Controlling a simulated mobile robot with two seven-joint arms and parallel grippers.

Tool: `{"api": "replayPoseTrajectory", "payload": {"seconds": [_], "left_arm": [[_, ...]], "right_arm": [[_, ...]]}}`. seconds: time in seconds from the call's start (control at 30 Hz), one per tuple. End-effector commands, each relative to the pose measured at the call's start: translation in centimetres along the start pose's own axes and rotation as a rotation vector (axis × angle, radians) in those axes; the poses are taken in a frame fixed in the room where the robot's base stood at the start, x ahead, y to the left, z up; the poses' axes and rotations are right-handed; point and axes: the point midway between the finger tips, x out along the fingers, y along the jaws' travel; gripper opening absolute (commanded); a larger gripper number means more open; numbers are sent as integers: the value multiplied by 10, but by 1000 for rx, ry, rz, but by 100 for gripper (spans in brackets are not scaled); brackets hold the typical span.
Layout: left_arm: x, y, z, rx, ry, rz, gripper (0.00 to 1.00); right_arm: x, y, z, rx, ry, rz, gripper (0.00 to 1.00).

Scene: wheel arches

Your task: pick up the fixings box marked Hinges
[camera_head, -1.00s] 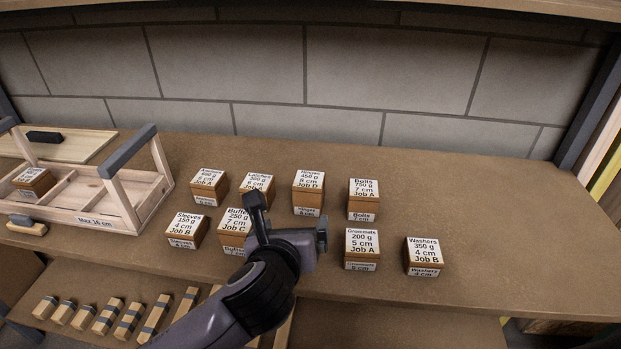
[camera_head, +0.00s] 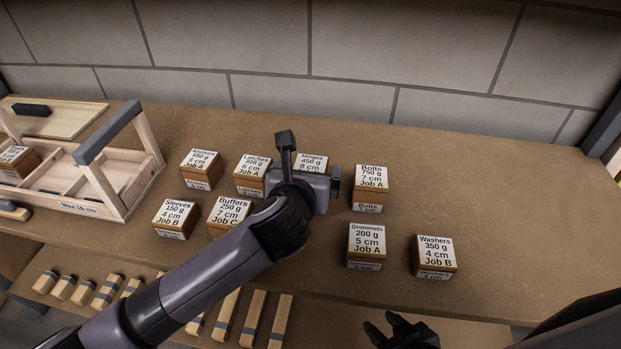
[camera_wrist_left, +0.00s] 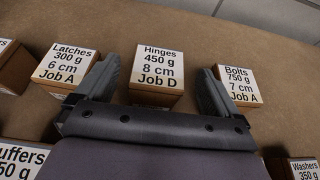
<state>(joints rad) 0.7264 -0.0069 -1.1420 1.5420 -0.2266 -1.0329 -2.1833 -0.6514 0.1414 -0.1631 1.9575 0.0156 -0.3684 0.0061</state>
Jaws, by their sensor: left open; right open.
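The Hinges box (camera_head: 312,162) stands in the back row on the bench, mostly hidden behind my left gripper in the head view. In the left wrist view the Hinges box (camera_wrist_left: 158,72) shows its white label, reading 450 g, 8 cm, Job D. My left gripper (camera_head: 311,158) is open. In the wrist view its fingers (camera_wrist_left: 156,88) stand apart, one on each side of the box's near part; I cannot tell whether they touch it. My right gripper (camera_head: 402,332) is open and empty at the bottom of the head view, in front of the bench.
The Latches box (camera_head: 252,170) is close on the left and the Bolts box (camera_head: 371,178) on the right. Buffers (camera_head: 231,209), Grommets (camera_head: 367,240) and Washers (camera_head: 436,252) stand in front. A wooden tote (camera_head: 88,205) is at the left. The bench's right side is clear.

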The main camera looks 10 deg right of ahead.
Motion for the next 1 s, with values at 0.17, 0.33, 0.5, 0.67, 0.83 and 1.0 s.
{"api": "replayPoseTrajectory", "payload": {"seconds": [0.17, 0.33, 0.5, 0.67, 0.83, 1.0], "left_arm": [[22, 1, -2, 0, 0, 0, 96], [32, 1, -2, 0, 0, 0, 96], [33, 1, -1, 0, -1, -2, 96], [33, 1, -1, 0, -1, -1, 83], [33, 1, -2, 0, 0, -1, 27], [32, 1, 0, 0, -5, -2, 20]], "right_arm": [[2, -1, 0, 3, 2, -2, 43], [3, -1, -2, 3, 7, -3, 43], [3, -1, -3, 4, 8, -3, 43], [3, -1, -3, 3, 8, -3, 43], [3, -1, -3, 3, 9, -4, 43], [3, -1, -3, 3, 9, -4, 43]]}}
